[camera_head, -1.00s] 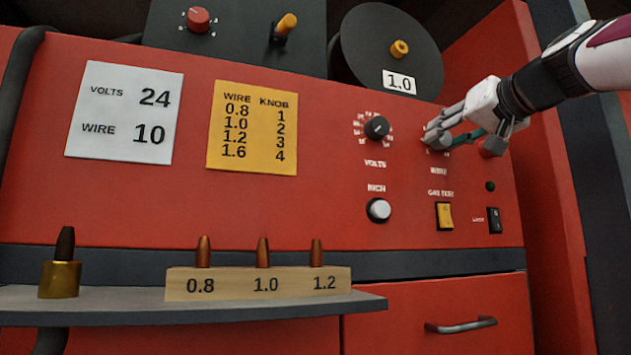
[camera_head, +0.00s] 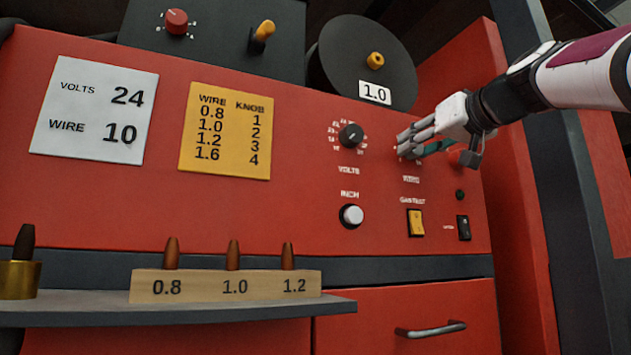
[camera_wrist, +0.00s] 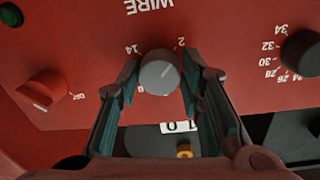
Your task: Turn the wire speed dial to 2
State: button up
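My gripper (camera_wrist: 159,68) is open, with one finger on each side of the knob and small gaps visible. In the head view my gripper (camera_head: 408,150) is at the dial and mostly hides it. The yellow chart (camera_head: 225,130) pairs wire 1.0 with knob 2. The white card (camera_head: 95,108) reads volts 24, wire 10.
The black volts dial (camera_head: 351,136) is left of my gripper, and a red knob (camera_wrist: 45,90) is on the other side. The inch button (camera_head: 352,215), yellow gas test switch (camera_head: 416,222) and black switch (camera_head: 463,227) sit below. The wire spool (camera_head: 340,60) is above.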

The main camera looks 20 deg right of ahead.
jog(key=shift+o, duration=1)
jog(key=s, duration=1.2)
jog(key=shift+a, duration=0.15)
